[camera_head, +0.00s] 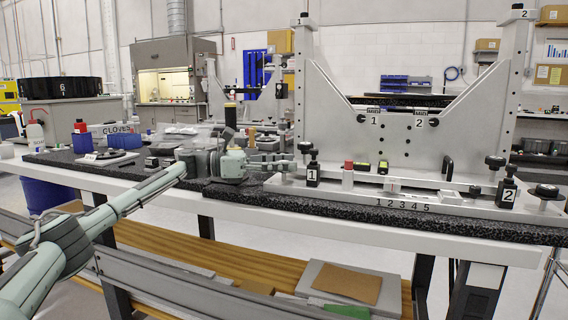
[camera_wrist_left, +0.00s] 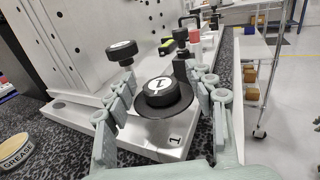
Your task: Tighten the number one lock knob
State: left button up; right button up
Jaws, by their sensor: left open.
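In the head view my left gripper (camera_head: 280,160) is at the fixture's left end, left of the black clamp block marked 1 (camera_head: 312,172), and hides the knob.
The upright fixture plate (camera_head: 390,140) rises behind the base. A grease tin (camera_wrist_left: 15,150) lies on the dark mat at left.

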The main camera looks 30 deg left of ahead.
pick_arm(q)
jog(key=v, duration=1.1)
jog(key=shift+a, duration=0.15)
jog(key=shift+s+a, duration=0.3)
jog(key=shift+s, duration=0.05)
